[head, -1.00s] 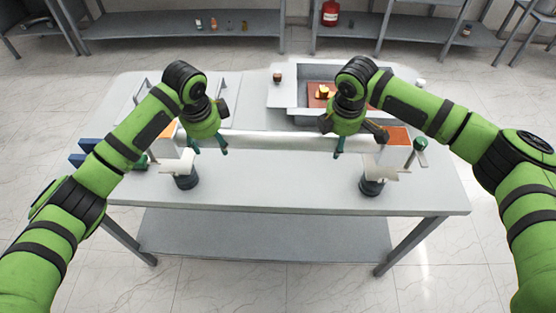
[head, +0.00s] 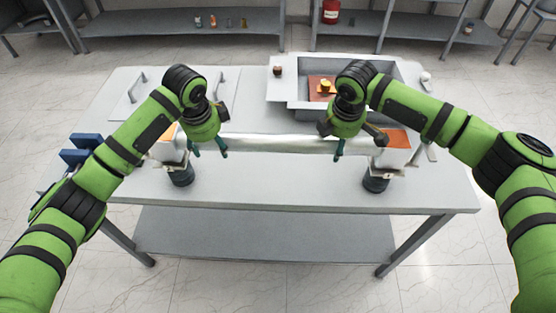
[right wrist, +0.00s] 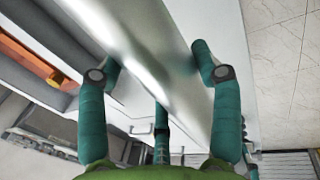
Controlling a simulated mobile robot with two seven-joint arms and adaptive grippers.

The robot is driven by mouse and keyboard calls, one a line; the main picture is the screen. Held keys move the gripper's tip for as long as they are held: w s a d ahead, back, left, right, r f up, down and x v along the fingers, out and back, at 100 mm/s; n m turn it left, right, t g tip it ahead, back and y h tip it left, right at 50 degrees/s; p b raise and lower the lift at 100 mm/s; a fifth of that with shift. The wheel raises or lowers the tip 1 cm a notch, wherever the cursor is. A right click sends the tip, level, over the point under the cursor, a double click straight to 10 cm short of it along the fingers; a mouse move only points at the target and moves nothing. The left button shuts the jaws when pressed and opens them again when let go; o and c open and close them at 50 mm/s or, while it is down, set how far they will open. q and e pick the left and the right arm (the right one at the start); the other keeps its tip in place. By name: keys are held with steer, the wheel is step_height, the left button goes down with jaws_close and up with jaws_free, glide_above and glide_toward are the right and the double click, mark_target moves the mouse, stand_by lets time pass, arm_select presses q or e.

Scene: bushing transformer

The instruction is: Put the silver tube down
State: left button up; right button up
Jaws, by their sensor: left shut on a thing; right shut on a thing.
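The silver tube (head: 280,144) lies level, left to right, between my two grippers in the head view. My left gripper (head: 208,150) is shut on its left part, and my right gripper (head: 338,150) is shut on its right part. In the right wrist view the shiny tube (right wrist: 150,38) runs between the fingers of my right gripper (right wrist: 158,75). Two dark-based stands, a left one (head: 181,176) and a right one (head: 376,182), are on the table near the tube's ends. I cannot tell whether the tube touches them.
The grey table (head: 280,178) has a clear front strip. A grey basin (head: 284,92) with a brown-red board (head: 317,93) is at the back right. Blue blocks (head: 87,141) are at the left edge. White-and-orange boxes, one at right (head: 396,140), stand behind the stands.

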arm_select(q)
steer(key=shift+f, duration=0.35)
arm_select(e)
steer(key=shift+f, duration=0.35)
arm_select(q)
steer(key=o, duration=1.7)
steer(key=shift+s, duration=0.1)
arm_select(e)
steer(key=o, duration=1.7)
steer(key=shift+s, duration=0.1)
arm_select(q)
steer(key=shift+r, duration=0.1)
arm_select(e)
steer(key=shift+r, duration=0.1)
steer(key=shift+r, duration=0.15)
steer(key=r, duration=0.3)
steer(key=s+r, duration=0.1)
steer(key=r, duration=0.3)
steer(key=s+r, duration=0.1)
steer(key=r, duration=0.3)
steer(key=shift+s+r, duration=0.2)
arm_select(q)
step_height(320, 180, up, 12)
steer(key=s, duration=0.2)
steer(key=shift+s, duration=0.2)
steer(key=shift+a, duration=0.1)
